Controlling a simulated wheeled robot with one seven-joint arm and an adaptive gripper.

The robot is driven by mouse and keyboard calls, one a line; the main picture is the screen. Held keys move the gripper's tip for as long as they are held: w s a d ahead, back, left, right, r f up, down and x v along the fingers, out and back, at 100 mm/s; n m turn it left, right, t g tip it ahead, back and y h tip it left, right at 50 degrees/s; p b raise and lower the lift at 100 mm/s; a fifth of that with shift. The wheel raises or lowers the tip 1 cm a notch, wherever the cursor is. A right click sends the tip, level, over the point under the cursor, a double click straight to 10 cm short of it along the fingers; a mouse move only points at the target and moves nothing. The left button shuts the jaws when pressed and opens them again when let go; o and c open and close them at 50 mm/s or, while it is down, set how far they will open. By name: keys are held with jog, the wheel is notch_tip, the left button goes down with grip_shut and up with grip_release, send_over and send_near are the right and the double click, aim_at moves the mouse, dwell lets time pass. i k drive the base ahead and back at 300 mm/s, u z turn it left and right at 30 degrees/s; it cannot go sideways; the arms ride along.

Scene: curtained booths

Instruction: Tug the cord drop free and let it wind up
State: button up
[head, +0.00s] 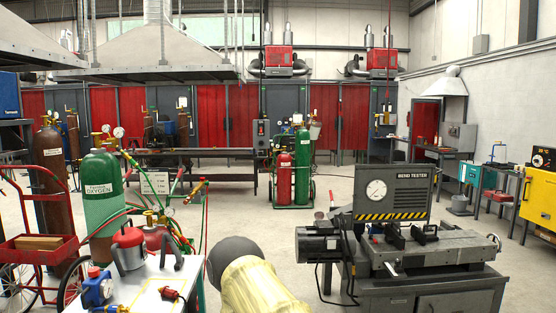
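A thin dark line hangs from above down to a grey box (261,131) near the middle of the room, behind the green and red cylinders. Another thin line with a small hanging end (386,107) shows at the right, in front of the booths. I cannot tell which of these, if either, is the cord drop. A reel is not clearly visible. A pale yellow, dark-ended part of my arm shows at the bottom centre. My gripper is not in view.
A bend tester (394,200) on a grey bench blocks the right foreground. A white table (150,287) with tools and a green oxygen cylinder (101,190) stand at the left. A cylinder cart (292,170) stands mid-room. Clear floor (335,182) lies between cart and tester. Red-curtained booths line the back.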

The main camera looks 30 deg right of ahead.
aim_at(262, 141)
jog(key=z, duration=0.8)
jog(key=i, duration=0.8)
jog(key=z, duration=1.1)
jog(key=i, duration=1.7)
jog(key=u, duration=0.95)
jog(key=i, duration=1.1)
jog(key=u, duration=1.05)
